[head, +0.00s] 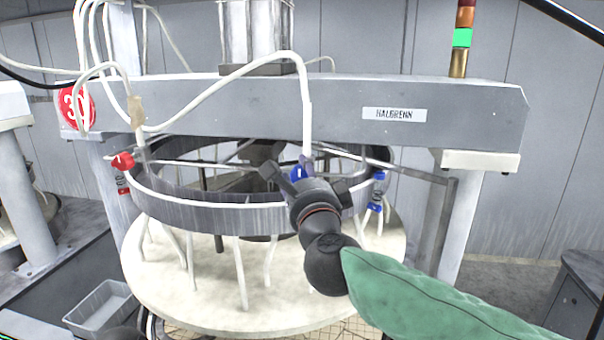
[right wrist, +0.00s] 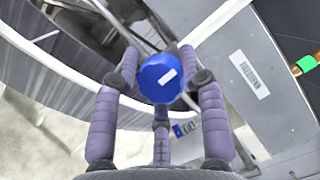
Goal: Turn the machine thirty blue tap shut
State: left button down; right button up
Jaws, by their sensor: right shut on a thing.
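The blue tap (head: 297,174) is a blue knob with a white mark, at the front of the ring on the machine whose red round sign (head: 77,106) shows a 3, the rest covered by hoses. My right gripper (head: 303,182) is shut on this tap, its fingers around the knob. In the right wrist view the round blue knob (right wrist: 158,80) sits between the purple-grey fingers, its white mark slanted. The gripper hides the tap's lower part in the head view. My left gripper is not clearly in view.
A second blue tap (head: 378,176) hangs at the right of the ring, a red tap (head: 122,161) at the left. White hoses loop above. The grey beam (head: 330,105) crosses behind the gripper. A pale round platen (head: 200,290) lies below. A grey bin (head: 98,304) stands lower left.

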jog(key=shift+s+d+r, duration=0.1)
jog(key=shift+d+r, duration=0.05)
jog(key=shift+r, duration=0.4)
jog(key=o, duration=1.1)
jog(key=shift+a+f, duration=0.25)
jog(key=shift+f, duration=0.05)
jog(key=v, duration=1.2)
jog(key=shift+f, duration=0.1)
